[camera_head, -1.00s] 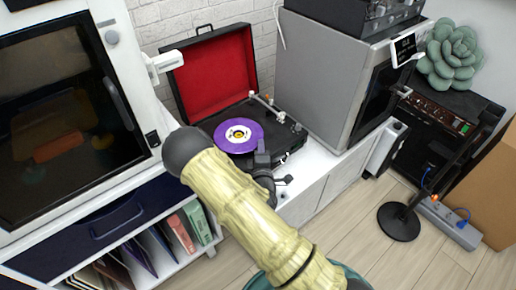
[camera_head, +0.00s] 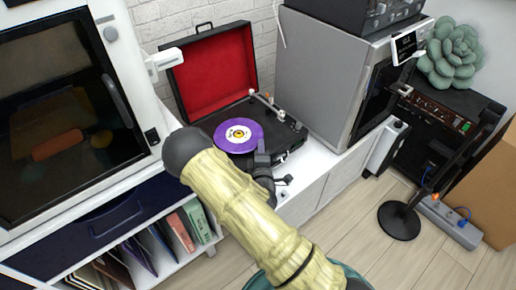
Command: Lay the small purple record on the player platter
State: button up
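The small purple record (camera_head: 225,137), with a yellow and white label, appears flat over the platter area of the open record player (camera_head: 291,139). I cannot tell whether it rests on the platter or sits just above it. The platter itself is hidden under it. My gripper (camera_head: 264,165) is dark and sits at the front edge of the player. One of its parts reaches up to the record's right front edge in the picture. My arm hides part of the gripper, so its opening and any hold on the record are unclear.
The player's red-lined lid (camera_head: 215,72) stands open behind. The tonearm (camera_head: 266,104) lies right of the record. A grey machine (camera_head: 325,75) stands close on the right, a white cabinet with a dark door (camera_head: 60,110) on the left. A black round-based stand (camera_head: 399,221) is on the floor.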

jog(key=o, duration=0.5)
jog(key=shift+c, duration=0.2)
jog(key=s+p, duration=0.5)
jog(key=s, duration=1.2)
jog(key=shift+s+a, duration=0.25)
jog(key=shift+a, duration=0.2)
jog(key=shift+w, duration=0.1)
